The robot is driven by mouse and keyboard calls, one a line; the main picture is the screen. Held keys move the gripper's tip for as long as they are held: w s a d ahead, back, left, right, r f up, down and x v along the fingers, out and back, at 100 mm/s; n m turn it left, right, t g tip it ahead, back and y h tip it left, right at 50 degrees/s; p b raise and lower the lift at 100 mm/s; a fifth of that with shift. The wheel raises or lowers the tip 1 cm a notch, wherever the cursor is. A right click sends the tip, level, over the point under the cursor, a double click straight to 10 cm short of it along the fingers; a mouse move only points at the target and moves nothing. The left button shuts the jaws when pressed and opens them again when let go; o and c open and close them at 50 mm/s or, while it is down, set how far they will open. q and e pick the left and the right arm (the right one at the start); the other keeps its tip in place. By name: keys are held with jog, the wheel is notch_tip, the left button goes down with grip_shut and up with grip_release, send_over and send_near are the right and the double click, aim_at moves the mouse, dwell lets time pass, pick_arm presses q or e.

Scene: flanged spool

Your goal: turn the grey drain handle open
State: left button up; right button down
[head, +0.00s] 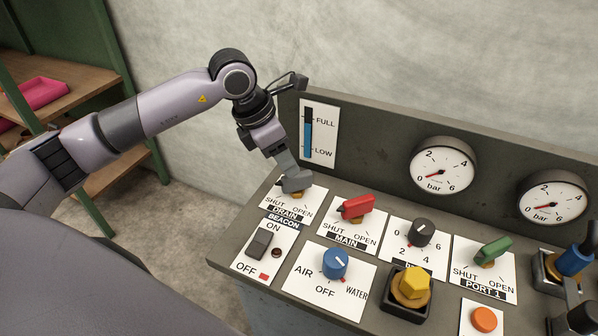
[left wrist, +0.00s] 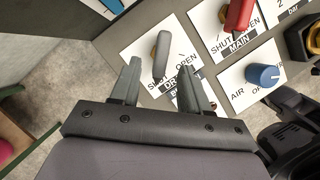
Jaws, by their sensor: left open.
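The grey drain handle (left wrist: 161,58) is a rounded lever on a brass hub, on a white plate lettered SHUT, OPEN and DRAIN. In the left wrist view it lies between and just beyond my two fingertips, with a gap on each side. My left gripper (head: 297,183) is open over the drain plate (head: 310,203) in the head view and hides most of the handle there. Its fingers also show in the left wrist view (left wrist: 160,66). I cannot tell the handle's exact setting.
A red MAIN handle (head: 356,207) stands close to the right of the drain plate. The beacon switch (head: 261,243) and blue air-water knob (head: 335,263) are nearer the front. A level gauge (head: 308,133) is on the upright panel behind. A green PORT 1 handle (head: 493,250) is farther right.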

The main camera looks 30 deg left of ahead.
aim_at(297, 176)
pick_arm(q)
jog(key=x, duration=0.6)
jog(key=shift+d+f+p, duration=0.2)
jog(key=shift+f+p, duration=0.05)
jog(key=shift+p, duration=0.15)
grip_shut()
